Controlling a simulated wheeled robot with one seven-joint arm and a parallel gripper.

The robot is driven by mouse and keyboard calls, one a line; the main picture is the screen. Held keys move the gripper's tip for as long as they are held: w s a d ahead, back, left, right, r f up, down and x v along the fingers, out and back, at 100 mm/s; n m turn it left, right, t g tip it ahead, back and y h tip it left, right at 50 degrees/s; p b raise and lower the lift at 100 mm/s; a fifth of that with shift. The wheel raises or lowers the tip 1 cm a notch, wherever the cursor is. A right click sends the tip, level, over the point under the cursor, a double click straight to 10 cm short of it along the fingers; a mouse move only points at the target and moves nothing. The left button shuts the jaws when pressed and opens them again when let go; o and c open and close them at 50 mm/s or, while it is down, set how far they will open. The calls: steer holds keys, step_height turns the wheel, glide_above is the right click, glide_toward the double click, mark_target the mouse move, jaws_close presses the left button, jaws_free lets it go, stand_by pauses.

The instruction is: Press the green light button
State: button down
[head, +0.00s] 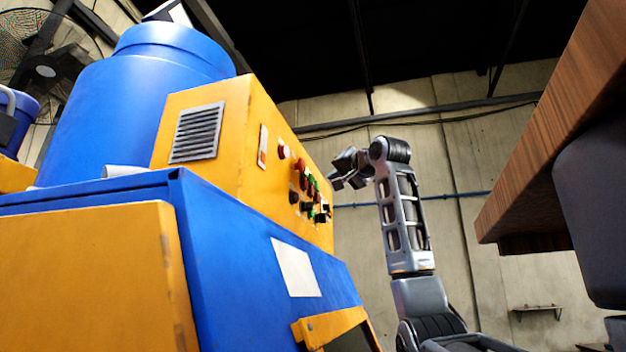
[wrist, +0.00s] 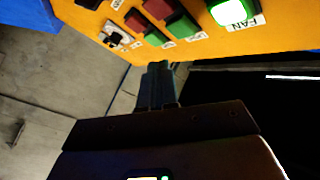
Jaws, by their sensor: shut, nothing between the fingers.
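The yellow control panel (head: 284,195) carries red, green and black buttons. In the wrist view the panel (wrist: 275,40) fills the top, with a lit green button (wrist: 229,12) labelled FAN. Two unlit green buttons sit left of it, one nearer the lit one (wrist: 182,27) and one farther left (wrist: 155,38). Their labels are too small to read, so I cannot tell which is the light button. My gripper (wrist: 158,68) is shut and empty, its tips close below the panel's lower edge in the picture. In the head view my gripper (head: 341,176) is right of the buttons.
Two red buttons, one (wrist: 157,8) and another (wrist: 135,20), and a black-and-white switch (wrist: 115,38) are close to the green ones. The blue machine body (head: 235,250) stands below the control box. A wooden surface (head: 545,140) juts in at the right.

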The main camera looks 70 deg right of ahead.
steer(key=shift+w+a, duration=0.1)
steer(key=shift+w, duration=1.05)
steer(key=shift+w, duration=0.1)
stand_by(1.2)
steer(key=shift+w, duration=0.3)
steer(key=shift+w+a, duration=0.1)
steer(key=shift+w, duration=0.35)
stand_by(0.7)
steer(key=shift+s, duration=0.85)
steer(key=shift+s, duration=0.1)
steer(key=s, duration=0.4)
steer(key=shift+s+d+b, duration=0.3)
steer(key=shift+s+b, duration=0.05)
steer(key=shift+s, duration=0.05)
